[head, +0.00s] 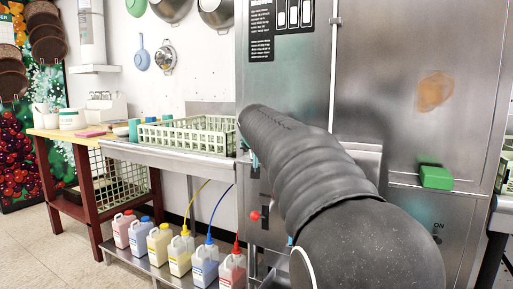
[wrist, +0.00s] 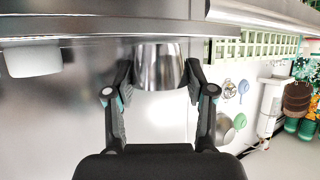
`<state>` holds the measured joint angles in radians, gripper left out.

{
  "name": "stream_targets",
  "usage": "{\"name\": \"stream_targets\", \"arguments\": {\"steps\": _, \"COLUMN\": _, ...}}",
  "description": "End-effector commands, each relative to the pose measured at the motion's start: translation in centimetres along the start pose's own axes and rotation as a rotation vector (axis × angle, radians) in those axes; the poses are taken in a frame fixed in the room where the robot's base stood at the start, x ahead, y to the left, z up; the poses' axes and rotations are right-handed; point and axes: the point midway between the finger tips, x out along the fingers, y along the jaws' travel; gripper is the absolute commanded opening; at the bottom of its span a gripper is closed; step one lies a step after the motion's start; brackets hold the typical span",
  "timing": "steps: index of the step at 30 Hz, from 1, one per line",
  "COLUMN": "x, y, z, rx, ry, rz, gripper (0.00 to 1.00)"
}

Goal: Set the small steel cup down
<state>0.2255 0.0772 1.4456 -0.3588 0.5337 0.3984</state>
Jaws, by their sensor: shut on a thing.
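The small steel cup (wrist: 160,68) shows in the wrist view between the two fingers of my gripper (wrist: 158,74). The fingers are shut on its sides. This view looks upside down, with the steel surface (wrist: 90,26) along the top of the picture and the cup's narrower end toward it. I cannot tell whether the cup touches that surface. In the head view my dark arm covers the gripper and the cup.
A pale green dish rack (head: 190,147) stands on the steel counter (head: 165,160) left of the tall steel machine (head: 425,90). A green block (head: 436,177) sits on the machine's ledge. Several bottles (head: 160,247) stand below. A white object (wrist: 32,60) is beside the cup.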

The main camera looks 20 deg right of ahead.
Motion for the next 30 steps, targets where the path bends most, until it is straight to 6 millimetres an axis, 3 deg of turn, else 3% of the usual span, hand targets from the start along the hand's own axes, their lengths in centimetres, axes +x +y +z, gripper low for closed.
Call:
{"name": "stream_targets", "arguments": {"steps": 5, "x": 0.2, "y": 0.0, "z": 0.4, "rx": 0.0, "ry": 0.0, "rz": 0.0, "gripper": 0.31}}
{"name": "stream_targets", "arguments": {"steps": 6, "x": 0.1, "y": 0.0, "z": 0.3, "rx": 0.0, "ry": 0.0, "rz": 0.0, "gripper": 0.62}}
{"name": "stream_targets", "arguments": {"steps": 8, "x": 0.1, "y": 0.0, "z": 0.3, "rx": 0.0, "ry": -0.001, "rz": 0.0, "gripper": 0.77}}
{"name": "stream_targets", "arguments": {"steps": 9, "x": 0.1, "y": 0.0, "z": 0.3, "rx": 0.0, "ry": -0.001, "rz": 0.0, "gripper": 0.8}}
{"name": "stream_targets", "arguments": {"steps": 21, "x": -0.2, "y": 0.0, "z": -0.2, "rx": 0.0, "ry": 0.0, "rz": 0.0, "gripper": 0.8}}
{"name": "stream_targets", "arguments": {"steps": 26, "x": -2.5, "y": -0.1, "z": 0.0, "rx": 0.0, "ry": 0.002, "rz": -0.001, "gripper": 0.8}}
{"name": "stream_targets", "arguments": {"steps": 30, "x": -5.5, "y": -0.1, "z": 0.0, "rx": 0.0, "ry": 0.004, "rz": -0.002, "gripper": 0.8}}
